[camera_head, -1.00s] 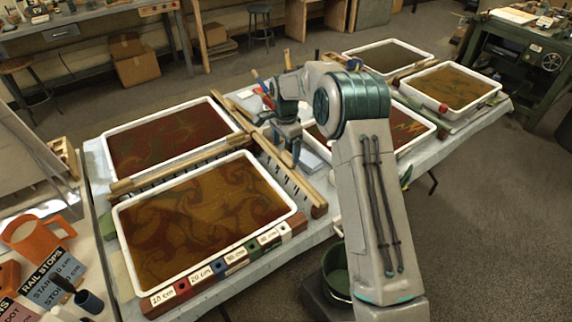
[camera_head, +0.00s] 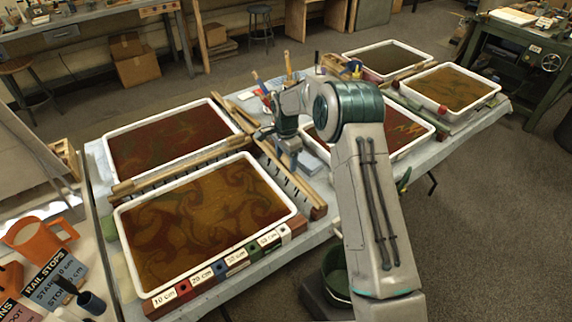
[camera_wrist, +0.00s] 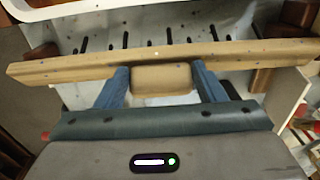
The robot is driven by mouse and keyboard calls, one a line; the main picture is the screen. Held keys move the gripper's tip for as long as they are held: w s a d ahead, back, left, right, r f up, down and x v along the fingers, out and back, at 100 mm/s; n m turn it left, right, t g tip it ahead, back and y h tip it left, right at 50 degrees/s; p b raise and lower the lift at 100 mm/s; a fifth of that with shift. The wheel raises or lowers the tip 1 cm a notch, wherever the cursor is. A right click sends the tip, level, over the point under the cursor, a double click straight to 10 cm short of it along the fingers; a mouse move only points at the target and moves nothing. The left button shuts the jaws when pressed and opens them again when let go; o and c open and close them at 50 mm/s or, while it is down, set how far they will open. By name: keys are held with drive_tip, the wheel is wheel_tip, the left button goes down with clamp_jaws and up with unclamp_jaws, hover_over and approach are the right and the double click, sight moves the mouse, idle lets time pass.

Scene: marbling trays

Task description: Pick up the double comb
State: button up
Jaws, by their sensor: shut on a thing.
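The double comb (camera_wrist: 75,67) is a long tan wooden bar with dark teeth along its far side in the wrist view. A short tan block, like a handle, stands at its middle. My gripper (camera_wrist: 162,82) is shut on this block, one blue finger on each side. In the head view my gripper (camera_head: 289,160) is low over the wooden bars between the trays, and my arm hides part of the comb there. I cannot tell whether the comb is clear of its supports.
A front tray (camera_head: 122,232) of brown-gold marbling and a back tray (camera_head: 108,150) of dark red lie left of my gripper. Another red tray (camera_head: 425,140) is partly behind my arm. Coloured labelled blocks (camera_head: 235,260) line the front edge. A toothed rail (camera_head: 180,165) separates the left trays.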

sight(283, 170)
drive_tip(key=shift+r, duration=0.15)
drive_tip(key=r+t+b, duration=0.1)
drive_tip(key=r, duration=0.1)
drive_tip(key=r+n+h, duration=0.1)
drive_tip(key=r, duration=0.1)
drive_tip(key=s+r+n+t+h+b, duration=0.1)
drive_tip(key=r, duration=0.1)
drive_tip(key=shift+s+a+r+t+b, duration=0.1)
drive_tip(key=shift+r+t+b, duration=0.15)
drive_tip(key=shift+t+b, duration=0.1)
drive_tip(key=shift+s+a+f+n+t+h+b, duration=0.2)
drive_tip(key=shift+n+t+h+b, duration=0.3)
drive_tip(key=shift+n+b, duration=0.5)
drive_tip(key=shift+t, duration=0.45)
drive_tip(key=shift+s+a+f+b, duration=0.1)
drive_tip(key=shift+f+b, duration=0.75)
drive_tip(key=shift+f, duration=0.8)
drive_tip(key=shift+s+a+f+b, duration=0.1)
drive_tip(key=shift+f+b, duration=0.75)
drive_tip(key=shift+f, duration=0.75)
drive_tip(key=shift+f, duration=0.1)
drive_tip(key=o, duration=1.2)
